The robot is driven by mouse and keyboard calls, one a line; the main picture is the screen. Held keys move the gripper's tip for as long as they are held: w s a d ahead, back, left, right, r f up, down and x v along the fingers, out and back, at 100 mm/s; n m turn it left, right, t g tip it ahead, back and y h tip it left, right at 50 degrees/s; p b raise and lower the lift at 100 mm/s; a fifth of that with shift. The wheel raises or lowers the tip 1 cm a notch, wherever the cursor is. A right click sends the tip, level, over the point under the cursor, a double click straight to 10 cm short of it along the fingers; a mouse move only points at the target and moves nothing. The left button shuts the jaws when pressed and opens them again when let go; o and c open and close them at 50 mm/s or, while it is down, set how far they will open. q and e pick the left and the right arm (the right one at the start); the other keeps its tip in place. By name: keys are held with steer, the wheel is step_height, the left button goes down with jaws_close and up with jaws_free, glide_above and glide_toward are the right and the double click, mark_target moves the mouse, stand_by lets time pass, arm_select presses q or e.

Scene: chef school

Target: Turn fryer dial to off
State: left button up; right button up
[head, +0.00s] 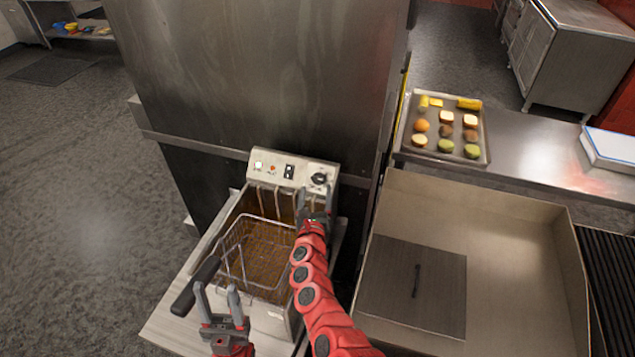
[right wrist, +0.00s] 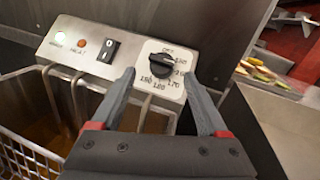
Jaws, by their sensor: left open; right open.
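The fryer (head: 265,312) stands on a steel counter, with a wire basket (head: 262,250) in its oil. Its control panel (head: 268,166) carries a black round dial (head: 320,179) at the right end. In the right wrist view the dial (right wrist: 161,66) has a printed scale around it with "OFF" at the top. My right gripper (head: 315,190) is open just in front of the dial. In the right wrist view its fingers (right wrist: 158,88) lie to either side of the dial, apart from it. My left gripper (head: 217,296) is open near the basket's black handle (head: 196,286).
A steel wall (head: 260,70) rises behind the fryer. To the right are a steel basin (head: 510,245) and a food tray (head: 484,140).

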mark_target(318, 182)
steer(key=shift+w+d+r, duration=0.1)
steer(key=shift+w, duration=1.4)
steer(key=shift+w+d, duration=0.2)
jaws_close()
